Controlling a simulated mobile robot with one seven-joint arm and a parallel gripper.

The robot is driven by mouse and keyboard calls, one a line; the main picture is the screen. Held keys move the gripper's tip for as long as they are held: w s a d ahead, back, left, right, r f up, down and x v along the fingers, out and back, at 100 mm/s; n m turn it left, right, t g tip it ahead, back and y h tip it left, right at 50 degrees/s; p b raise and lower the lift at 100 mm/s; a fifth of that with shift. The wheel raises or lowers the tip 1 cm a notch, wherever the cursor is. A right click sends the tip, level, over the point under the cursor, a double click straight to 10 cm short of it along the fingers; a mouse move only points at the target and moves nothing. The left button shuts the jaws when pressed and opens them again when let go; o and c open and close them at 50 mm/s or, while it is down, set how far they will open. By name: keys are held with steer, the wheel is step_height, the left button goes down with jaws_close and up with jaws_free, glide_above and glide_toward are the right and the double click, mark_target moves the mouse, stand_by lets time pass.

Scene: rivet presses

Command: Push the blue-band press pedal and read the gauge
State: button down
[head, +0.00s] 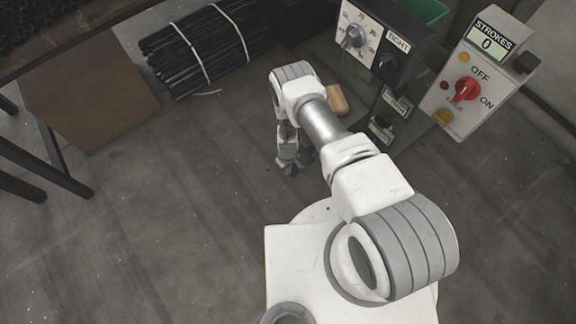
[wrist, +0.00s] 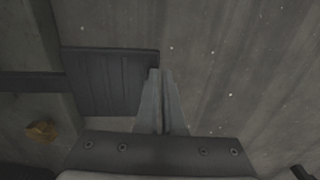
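My gripper (head: 289,166) hangs low over the floor, left of the press controls, in the head view. In the wrist view its two fingers (wrist: 159,76) lie together, with nothing seen between them. A dark ridged plate (wrist: 105,82), which looks like a pedal, lies just left of the fingertips there. I cannot tell whether they touch. No blue band shows on it. In the head view a white panel (head: 356,32) carries a round scale with a grey knob or dial at its middle. I see no clear gauge reading. My arm hides part of the press front.
A sign reading TIGHT (head: 398,43) stands beside the white panel. A control box (head: 478,75) has a red OFF/ON knob and a STROKES counter (head: 492,36) showing 0. A tan block (head: 337,100) is behind my arm. Bundled black rods (head: 205,48) lie at the back.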

steer(key=f, duration=0.4)
steer(key=shift+a+f, duration=0.15)
steer(key=shift+a, duration=0.05)
steer(key=shift+b, duration=0.3)
step_height(320, 180, up, 15)
steer(key=s+a+p, duration=0.1)
steer(key=p, duration=0.6)
steer(key=shift+s+a, duration=0.15)
steer(key=shift+a, duration=0.25)
